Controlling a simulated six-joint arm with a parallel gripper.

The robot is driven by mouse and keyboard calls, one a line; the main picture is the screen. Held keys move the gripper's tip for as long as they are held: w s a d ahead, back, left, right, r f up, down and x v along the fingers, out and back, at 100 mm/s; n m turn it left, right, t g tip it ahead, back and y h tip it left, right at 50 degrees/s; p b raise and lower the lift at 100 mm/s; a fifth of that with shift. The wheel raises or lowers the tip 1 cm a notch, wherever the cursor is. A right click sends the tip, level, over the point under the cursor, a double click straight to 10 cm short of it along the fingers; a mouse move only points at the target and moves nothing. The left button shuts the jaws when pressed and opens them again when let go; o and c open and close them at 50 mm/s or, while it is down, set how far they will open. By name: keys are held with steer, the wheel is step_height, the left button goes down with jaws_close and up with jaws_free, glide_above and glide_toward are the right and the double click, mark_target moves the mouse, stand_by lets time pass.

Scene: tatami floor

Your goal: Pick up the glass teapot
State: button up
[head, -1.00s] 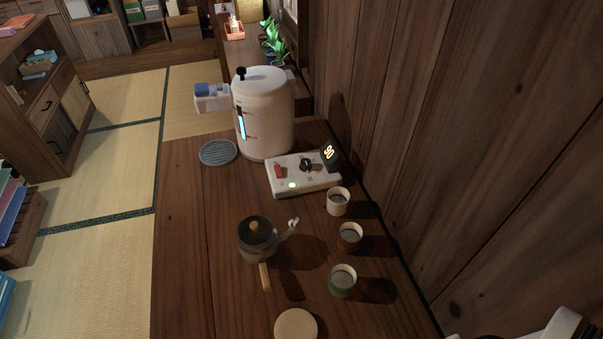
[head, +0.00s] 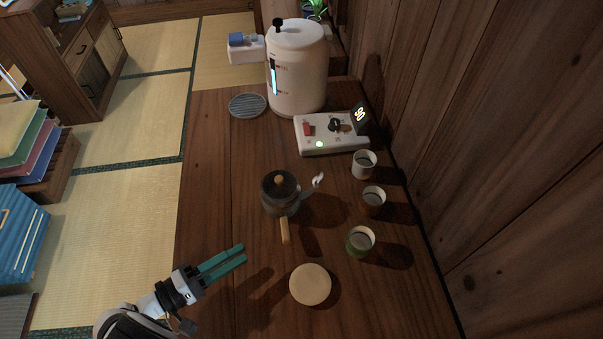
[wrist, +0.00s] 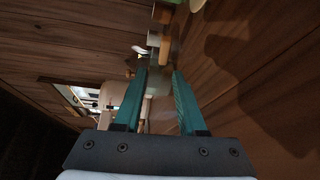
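The glass teapot (head: 281,195) stands upright on the wooden counter in the head view. It has a dark lid with a wooden knob, a spout pointing right and a wooden handle (head: 285,231) pointing toward the near side. My gripper (head: 243,253), with teal fingers, is to the lower left of the teapot, apart from it. The fingers are open with nothing clearly held, and they also show apart in the wrist view (wrist: 160,73).
Three cups (head: 364,164) (head: 373,200) (head: 360,241) stand right of the teapot. A round pale lid or coaster (head: 310,285) lies in front. A white dispenser (head: 297,75), a control panel (head: 331,134) and a round grey mat (head: 247,106) are behind. A wooden wall (head: 470,130) bounds the right.

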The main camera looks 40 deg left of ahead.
mark_target(285, 222)
steer(key=shift+s+a+f+n+t+y, duration=0.3)
steer(key=shift+s+f+y, duration=0.1)
steer(key=shift+s+f, duration=0.1)
steer(key=x, duration=1.5)
steer(key=shift+w+a+f, duration=0.1)
steer(key=shift+w+f, duration=0.1)
steer(key=shift+w, duration=0.05)
jaws_close()
